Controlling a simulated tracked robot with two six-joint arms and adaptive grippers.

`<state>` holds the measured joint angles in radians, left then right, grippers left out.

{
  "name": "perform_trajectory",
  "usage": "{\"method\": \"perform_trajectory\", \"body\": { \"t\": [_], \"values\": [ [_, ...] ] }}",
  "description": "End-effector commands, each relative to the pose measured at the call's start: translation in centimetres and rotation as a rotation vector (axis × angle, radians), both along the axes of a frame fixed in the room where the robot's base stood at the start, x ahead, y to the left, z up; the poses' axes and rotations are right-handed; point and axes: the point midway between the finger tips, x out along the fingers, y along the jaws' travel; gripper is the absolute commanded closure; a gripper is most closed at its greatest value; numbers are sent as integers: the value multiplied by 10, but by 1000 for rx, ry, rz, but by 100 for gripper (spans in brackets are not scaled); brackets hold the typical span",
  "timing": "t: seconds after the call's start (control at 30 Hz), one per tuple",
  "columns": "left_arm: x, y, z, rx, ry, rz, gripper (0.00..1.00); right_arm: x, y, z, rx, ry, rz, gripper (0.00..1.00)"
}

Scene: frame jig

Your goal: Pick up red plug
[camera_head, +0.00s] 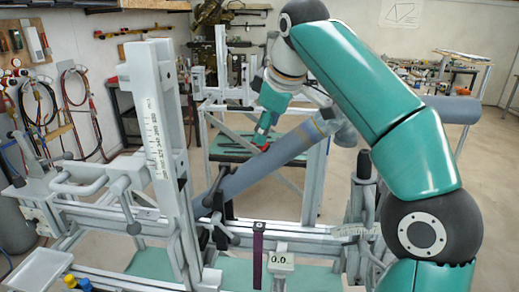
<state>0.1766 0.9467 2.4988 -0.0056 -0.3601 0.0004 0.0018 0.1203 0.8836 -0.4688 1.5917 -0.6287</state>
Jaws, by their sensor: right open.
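My right gripper (262,137) is at the end of the teal arm that comes in from the right. It points down near the middle of the picture, close to the grey-blue tube (265,165). Its fingers are small and partly merge with the dark items behind, but it is open. A small red piece (265,122) shows right at the gripper; I cannot tell whether it is the red plug or part of the gripper. A yellow plug (69,282) and a blue plug (85,285) stand at the lower left. My left gripper is not in view.
The grey frame jig (165,150) with a scaled upright fills the left and front. A pale tray (38,268) is at the lower left. A table with a green mat (222,150) stands behind the tube. Hoses hang on the left wall. Open floor lies at right.

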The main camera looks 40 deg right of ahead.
Motion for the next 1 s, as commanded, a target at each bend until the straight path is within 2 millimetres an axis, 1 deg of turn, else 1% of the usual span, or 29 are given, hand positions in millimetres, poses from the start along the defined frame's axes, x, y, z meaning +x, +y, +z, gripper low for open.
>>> {"method": "perform_trajectory", "body": {
  "t": [0.33,0.43,0.67,0.7,0.93,1.0],
  "values": [
    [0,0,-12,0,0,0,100,20,-5,-39,1,3,-1,46],
    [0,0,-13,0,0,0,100,23,-7,-44,0,1,-1,46],
    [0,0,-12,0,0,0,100,23,-7,-44,1,0,-1,46],
    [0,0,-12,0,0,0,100,23,-7,-44,1,0,-1,53],
    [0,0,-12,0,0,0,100,23,-6,-44,1,0,0,91],
    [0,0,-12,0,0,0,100,23,-6,-44,1,2,0,93]
  ]
}}
